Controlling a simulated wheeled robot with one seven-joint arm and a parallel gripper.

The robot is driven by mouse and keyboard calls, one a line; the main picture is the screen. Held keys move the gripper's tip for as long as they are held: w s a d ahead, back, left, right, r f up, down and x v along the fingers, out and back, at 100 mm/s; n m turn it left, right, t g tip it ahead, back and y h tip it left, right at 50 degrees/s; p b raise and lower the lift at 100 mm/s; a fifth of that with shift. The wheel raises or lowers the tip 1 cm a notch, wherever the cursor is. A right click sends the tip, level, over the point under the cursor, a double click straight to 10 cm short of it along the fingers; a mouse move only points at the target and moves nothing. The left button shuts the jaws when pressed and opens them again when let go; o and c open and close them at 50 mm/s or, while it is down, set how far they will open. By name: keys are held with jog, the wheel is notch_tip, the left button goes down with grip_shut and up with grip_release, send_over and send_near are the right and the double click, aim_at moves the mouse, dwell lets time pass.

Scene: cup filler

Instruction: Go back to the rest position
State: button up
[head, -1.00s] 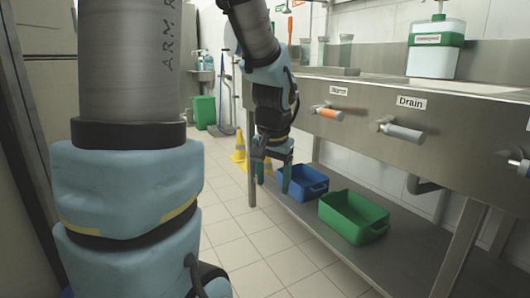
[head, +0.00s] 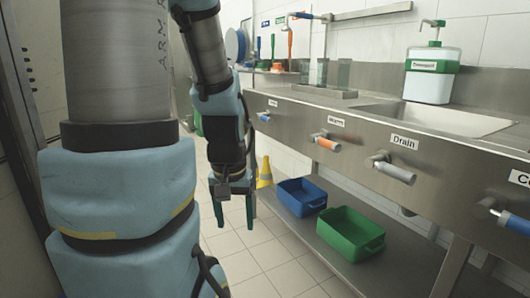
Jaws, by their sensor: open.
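My gripper (head: 234,207) hangs down at the end of my arm, left of the steel sink counter. Its green-tipped fingers are apart with nothing between them. It is over the tiled floor, to the left of the blue bin (head: 300,197) and apart from it. My upper arm fills the left of the head view and hides what is behind it.
The steel sink counter (head: 345,172) runs along the right, with a Drain valve handle (head: 395,172) and others sticking out. A green bin (head: 350,234) stands on the lower shelf. A yellow cone (head: 265,172) stands behind my gripper. Tiled floor (head: 265,250) is free in front.

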notch_tip(320, 180, up, 24)
jog(key=p, duration=2.1)
jog(key=shift+f, duration=0.2)
